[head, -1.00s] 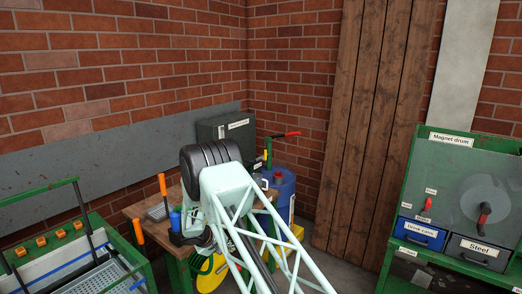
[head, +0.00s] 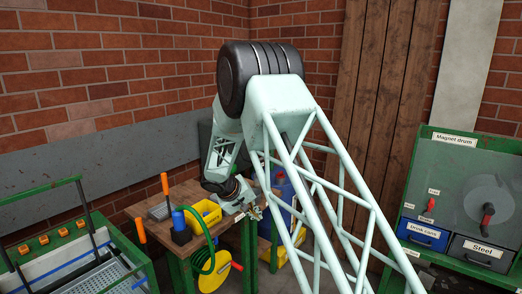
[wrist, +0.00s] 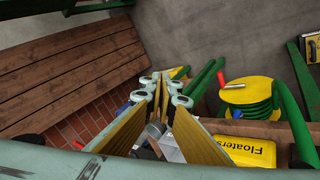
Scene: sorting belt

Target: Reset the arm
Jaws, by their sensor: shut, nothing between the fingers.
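My gripper (head: 254,213) hangs at the end of my folded arm, in front of the right side of the wooden workbench (head: 188,196) in the head view. In the wrist view my gripper (wrist: 163,90) shows its fingers with yellow-brown pads; it is shut and holds nothing. My arm's upper link and dark joint stand tall in the middle of the head view. They hide part of the bench's surroundings.
A yellow bin labelled Floaters (wrist: 245,151) and a green hose reel (wrist: 249,97) lie near the gripper in the wrist view. A blue drum (head: 281,190) stands behind my arm. The magnet drum cabinet (head: 425,192) is at right, the green-framed belt (head: 112,243) at left.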

